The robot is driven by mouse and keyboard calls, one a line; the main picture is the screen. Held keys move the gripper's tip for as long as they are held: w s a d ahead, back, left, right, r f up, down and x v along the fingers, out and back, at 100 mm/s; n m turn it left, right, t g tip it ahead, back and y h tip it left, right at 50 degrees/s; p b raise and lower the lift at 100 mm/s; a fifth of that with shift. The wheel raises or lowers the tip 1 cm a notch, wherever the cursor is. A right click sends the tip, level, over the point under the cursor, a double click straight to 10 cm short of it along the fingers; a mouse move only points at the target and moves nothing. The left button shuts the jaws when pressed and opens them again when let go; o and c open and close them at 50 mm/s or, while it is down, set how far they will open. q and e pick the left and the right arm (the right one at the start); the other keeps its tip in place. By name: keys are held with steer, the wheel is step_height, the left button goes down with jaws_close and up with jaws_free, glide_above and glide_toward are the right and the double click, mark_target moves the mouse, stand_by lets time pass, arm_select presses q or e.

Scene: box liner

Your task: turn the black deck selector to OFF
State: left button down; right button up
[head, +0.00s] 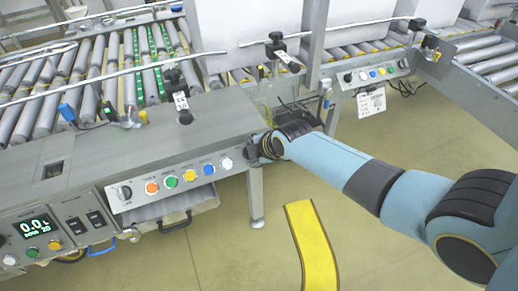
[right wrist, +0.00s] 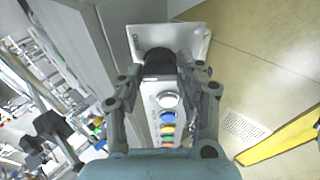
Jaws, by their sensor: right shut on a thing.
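My right gripper (right wrist: 160,70) is shut on a black round knob (right wrist: 157,56) at the end of a button panel, next to the white button. I take this knob to be the deck selector. Its pointer and the OFF mark cannot be read, and the fingers hide its sides. In the head view my right gripper (head: 262,146) is at the right end of the grey deck's front, where the arm hides the knob. My left gripper is not in view.
The front panel (head: 140,205) carries orange, green, yellow, blue and white buttons, and another black knob (head: 124,192) at its left end. A display box (head: 38,226) with switches stands at lower left. Roller conveyors (head: 60,85) lie behind. A yellow strip (head: 312,245) marks the open floor.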

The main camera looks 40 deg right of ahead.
steer(key=shift+w+r, duration=0.1)
steer(key=shift+w, duration=0.05)
steer(key=o, duration=1.1)
steer(key=shift+o, duration=0.2)
